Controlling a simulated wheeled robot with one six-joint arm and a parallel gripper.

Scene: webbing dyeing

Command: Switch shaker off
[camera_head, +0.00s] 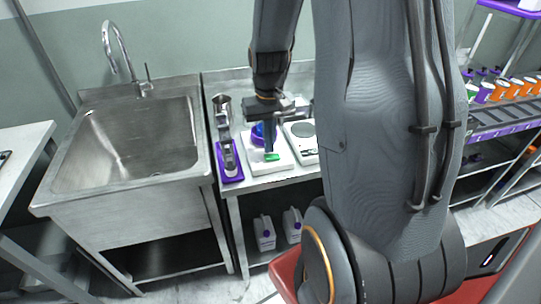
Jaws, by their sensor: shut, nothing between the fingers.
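The shaker (283,162) is a white, flat-based device on the steel table, left of my large arm link. A small green patch (272,157), perhaps a lit switch or display, shows on its front. A blue-purple vessel (257,133) stands on the shaker, partly hidden behind my gripper. I cannot tell whether the fingertips touch the shaker.
A purple-based stand (231,165) is close on the shaker's left, with a metal cup (222,105) behind. A white scale-like device (302,138) is on its right, partly hidden by my arm. A steel sink (140,140) stands left. A rack of bottles (505,90) is at right.

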